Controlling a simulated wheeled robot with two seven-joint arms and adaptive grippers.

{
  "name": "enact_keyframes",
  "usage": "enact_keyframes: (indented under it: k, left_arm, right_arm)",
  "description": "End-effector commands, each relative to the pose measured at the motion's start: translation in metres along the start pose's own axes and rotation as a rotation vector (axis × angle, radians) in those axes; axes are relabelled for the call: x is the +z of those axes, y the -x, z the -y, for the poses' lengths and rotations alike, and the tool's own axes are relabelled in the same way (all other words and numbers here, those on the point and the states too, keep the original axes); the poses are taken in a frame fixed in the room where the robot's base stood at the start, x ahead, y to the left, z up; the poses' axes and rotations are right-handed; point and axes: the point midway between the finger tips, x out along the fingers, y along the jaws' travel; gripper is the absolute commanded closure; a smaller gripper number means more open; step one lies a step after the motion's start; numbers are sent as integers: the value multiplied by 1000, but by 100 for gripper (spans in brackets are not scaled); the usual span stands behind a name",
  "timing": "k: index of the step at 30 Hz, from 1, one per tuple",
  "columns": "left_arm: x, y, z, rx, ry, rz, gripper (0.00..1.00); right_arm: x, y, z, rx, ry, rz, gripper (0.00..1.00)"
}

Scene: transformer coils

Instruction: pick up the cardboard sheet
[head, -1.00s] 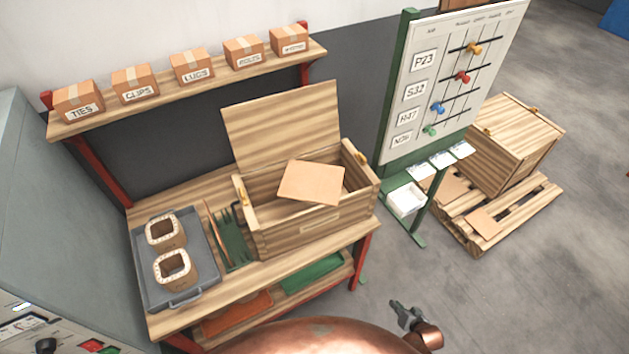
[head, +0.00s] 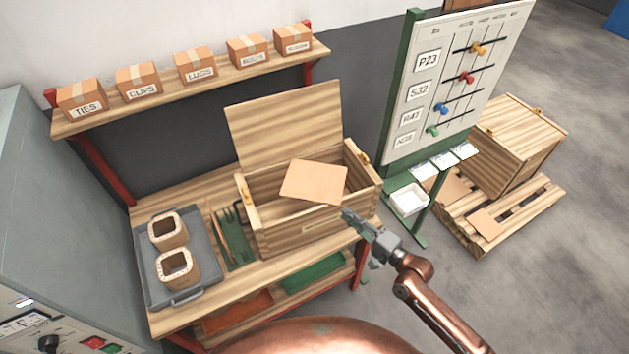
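A tan cardboard sheet (head: 314,181) lies tilted across the top of the open wooden crate (head: 310,231) on the workbench. My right gripper (head: 346,215) is in front of the crate's right front corner, below and to the right of the sheet, and apart from it. Its fingers point up and left, and nothing shows in them. The fingers are too small and edge-on to tell whether they are open. My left gripper is not in view.
The crate's raised lid (head: 285,122) stands behind it. Left of the crate are a green rack (head: 236,240) and a grey tray (head: 204,285) with two coils (head: 168,231). A green-framed board (head: 402,110) stands to the right, with a pallet (head: 522,208) beyond.

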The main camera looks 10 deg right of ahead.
Motion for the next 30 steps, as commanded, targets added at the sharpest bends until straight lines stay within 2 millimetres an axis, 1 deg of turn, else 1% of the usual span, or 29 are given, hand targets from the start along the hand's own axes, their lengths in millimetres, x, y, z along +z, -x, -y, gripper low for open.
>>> enact_keyframes:
  k: [4,6,10,17,23,30]
  left_arm:
    - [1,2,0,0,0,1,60]
    - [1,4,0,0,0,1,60]
    - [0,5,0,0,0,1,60]
    - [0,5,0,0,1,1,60]
    - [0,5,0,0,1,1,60]
    - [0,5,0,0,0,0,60]
  right_arm:
    - [-7,-23,-1,-2,2,0,87]
    - [-6,-33,-1,-3,-1,0,87]
    - [-7,-43,-2,0,1,0,87]
    - [-6,-45,-2,-1,2,0,87]
    - [-7,-45,-1,-2,3,0,100]
    - [-7,-45,-1,-2,3,0,100]
